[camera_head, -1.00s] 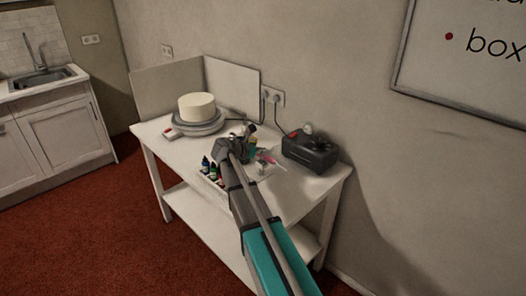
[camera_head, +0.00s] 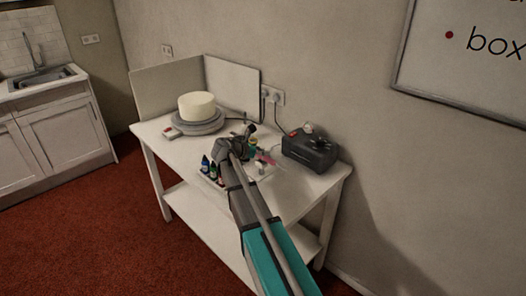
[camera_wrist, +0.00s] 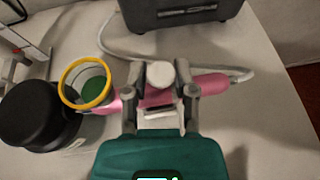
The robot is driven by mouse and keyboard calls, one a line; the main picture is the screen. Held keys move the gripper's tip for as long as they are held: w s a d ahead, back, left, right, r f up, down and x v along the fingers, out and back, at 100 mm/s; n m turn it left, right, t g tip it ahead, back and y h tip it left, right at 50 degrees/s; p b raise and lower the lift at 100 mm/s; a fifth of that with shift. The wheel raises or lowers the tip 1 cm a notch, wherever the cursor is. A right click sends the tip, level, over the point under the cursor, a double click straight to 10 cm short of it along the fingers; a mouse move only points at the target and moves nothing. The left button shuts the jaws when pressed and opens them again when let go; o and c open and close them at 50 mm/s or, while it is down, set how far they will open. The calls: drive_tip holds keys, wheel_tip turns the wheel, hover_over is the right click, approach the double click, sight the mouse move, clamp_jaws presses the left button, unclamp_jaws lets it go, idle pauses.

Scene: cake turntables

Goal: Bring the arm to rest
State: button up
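My gripper (camera_wrist: 159,95) is open in the wrist view, its two fingers well apart. A pink airbrush (camera_wrist: 207,84) with a grey hose lies across the view behind the fingers, and a white round part shows between them. I see no clear grip on it. In the head view my gripper (camera_head: 247,131) is over the right half of the white table (camera_head: 290,198), with my arm reaching in from the lower right. The pink airbrush (camera_head: 265,157) shows just right of the gripper. My wrist hides part of the tabletop.
A white cake (camera_head: 197,105) stands on a grey turntable (camera_head: 199,127) at the table's left, beside a red-buttoned box (camera_head: 172,132). Small bottles (camera_head: 206,164) stand at the front edge. A dark compressor (camera_head: 310,151) is at right. A yellow-rimmed cup (camera_wrist: 87,82) is left of my fingers.

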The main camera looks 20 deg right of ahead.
drive_tip(key=shift+s+a+r, duration=0.1)
drive_tip(key=shift+s, duration=0.05)
idle(0.7)
drive_tip(key=shift+a+p, duration=0.1)
drive_tip(key=shift+p, duration=0.2)
drive_tip(key=shift+s+a+r+y+p, duration=0.2)
drive_tip(key=shift+a+r+y+p, duration=0.15)
drive_tip(key=shift+a, duration=0.25)
drive_tip(key=s+a+f+m+g+y+p, duration=0.1)
drive_tip(key=s+a+m+y+p, duration=0.3)
drive_tip(key=s+a+m, duration=0.6)
drive_tip(key=s+a+m+g+y+p, duration=0.1)
drive_tip(key=s+a+m+y+p, duration=0.4)
drive_tip(key=s, duration=1)
drive_tip(key=a+m+y, duration=0.3)
drive_tip(key=a+m, duration=0.2)
drive_tip(key=a, duration=0.1)
drive_tip(key=shift+s+a+f+g+y, duration=0.2)
drive_tip(key=shift+f+g+y, duration=0.1)
drive_tip(key=shift+f+y, duration=0.1)
drive_tip(key=shift+d, duration=0.15)
